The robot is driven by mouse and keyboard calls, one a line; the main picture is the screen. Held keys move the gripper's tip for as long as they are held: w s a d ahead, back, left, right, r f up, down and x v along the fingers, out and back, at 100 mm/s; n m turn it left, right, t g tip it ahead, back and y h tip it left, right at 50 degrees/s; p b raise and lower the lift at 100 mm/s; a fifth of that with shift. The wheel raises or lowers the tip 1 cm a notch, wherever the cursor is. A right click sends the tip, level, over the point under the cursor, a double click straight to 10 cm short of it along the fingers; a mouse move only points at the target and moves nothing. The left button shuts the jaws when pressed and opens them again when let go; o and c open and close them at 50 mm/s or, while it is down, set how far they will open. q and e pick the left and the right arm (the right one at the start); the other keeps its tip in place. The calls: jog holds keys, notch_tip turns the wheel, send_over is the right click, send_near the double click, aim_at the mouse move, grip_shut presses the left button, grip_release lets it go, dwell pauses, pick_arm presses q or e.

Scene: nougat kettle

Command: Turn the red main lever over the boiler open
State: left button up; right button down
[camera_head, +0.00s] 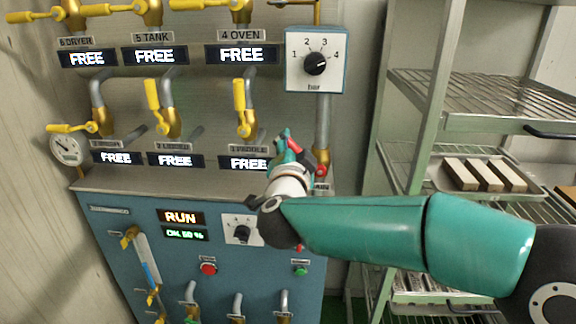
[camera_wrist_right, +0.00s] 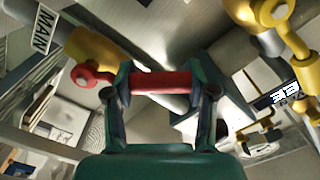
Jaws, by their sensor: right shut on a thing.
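The red main lever (camera_wrist_right: 160,84) crosses the middle of the right wrist view, between the two fingers of my right gripper (camera_wrist_right: 162,88). The gripper is shut on it. The lever's round red pivot end (camera_wrist_right: 84,76) sits on a brass valve body (camera_wrist_right: 92,50), beside a MAIN label (camera_wrist_right: 42,32). In the head view a bit of the red lever (camera_head: 293,145) shows by my right gripper (camera_head: 285,143), and the brass valve (camera_head: 321,160) is just right of it. My right wrist hides part of this area. My left gripper is not in view.
Yellow-handled valves (camera_head: 153,95) with FREE displays line the wall to the left. A pressure dial (camera_head: 316,62) is above the main valve. The blue boiler cabinet (camera_head: 125,225) stands below, showing RUN. A metal rack (camera_head: 480,95) with trays is on the right, behind my right arm.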

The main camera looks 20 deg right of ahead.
jog(key=shift+s+d+r+m+b, duration=0.4)
jog(key=shift+d+m+b, duration=0.5)
jog(key=shift+m, duration=0.55)
jog(key=shift+s+d+r+m+b, duration=0.25)
jog(key=shift+s+d+m+b, duration=0.25)
jog(key=shift+d+m+b, duration=0.7)
jog(key=shift+s+d+r+m+b, duration=0.4)
jog(key=shift+m+b, duration=0.45)
jog(key=shift+m, duration=0.9)
jog(key=shift+c, duration=1.8)
grip_release()
jog(key=shift+f, duration=0.15)
jog(key=shift+s+a, duration=0.3)
jog(key=shift+s, duration=0.1)
jog(key=v, duration=1.1)
